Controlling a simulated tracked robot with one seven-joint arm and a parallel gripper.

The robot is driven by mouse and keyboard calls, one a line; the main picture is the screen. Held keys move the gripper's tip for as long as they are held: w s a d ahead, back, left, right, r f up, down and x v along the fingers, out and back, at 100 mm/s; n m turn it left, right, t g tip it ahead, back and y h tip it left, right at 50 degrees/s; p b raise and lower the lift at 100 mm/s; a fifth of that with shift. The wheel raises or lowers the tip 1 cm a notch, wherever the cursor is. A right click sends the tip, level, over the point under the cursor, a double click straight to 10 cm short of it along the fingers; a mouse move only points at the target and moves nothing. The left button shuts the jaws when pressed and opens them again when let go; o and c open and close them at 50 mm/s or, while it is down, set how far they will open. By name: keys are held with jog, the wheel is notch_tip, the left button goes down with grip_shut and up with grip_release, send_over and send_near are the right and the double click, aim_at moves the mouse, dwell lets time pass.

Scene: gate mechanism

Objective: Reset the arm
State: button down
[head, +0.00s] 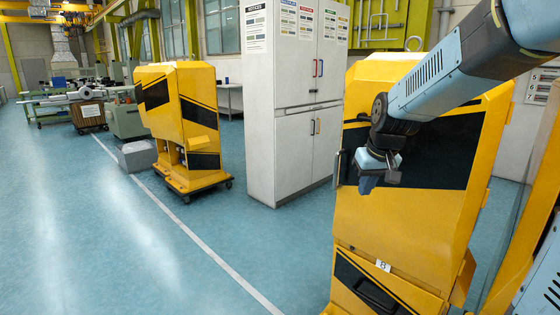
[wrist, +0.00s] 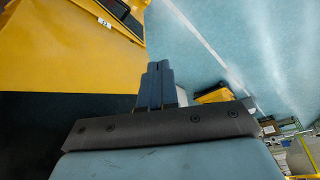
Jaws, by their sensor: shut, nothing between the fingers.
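My arm comes in from the upper right of the head view and bends down at the wrist. My gripper (head: 367,185) hangs at its end, pointing downward, in front of a yellow and black cabinet (head: 420,215). Its blue fingers are together with nothing between them. In the wrist view my gripper (wrist: 155,75) points away from the camera with its fingers side by side. The yellow cabinet also fills the upper left of the wrist view (wrist: 60,60). Whether the fingers touch the cabinet cannot be told.
A white double-door locker (head: 280,110) stands left of the cabinet. A second yellow and black machine (head: 190,105) on a wheeled base stands farther left, beside a grey box (head: 137,155). The blue floor (head: 110,240) at the front left is clear.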

jog(key=s+d+r+m, duration=0.1)
jog(key=s+r, duration=0.1)
jog(key=s, duration=0.8)
jog(key=s+d+r+m+t+h, duration=0.1)
jog(key=s+r, duration=0.1)
jog(key=s, duration=0.9)
jog(key=shift+r+t, duration=0.3)
jog(key=shift+r, duration=0.05)
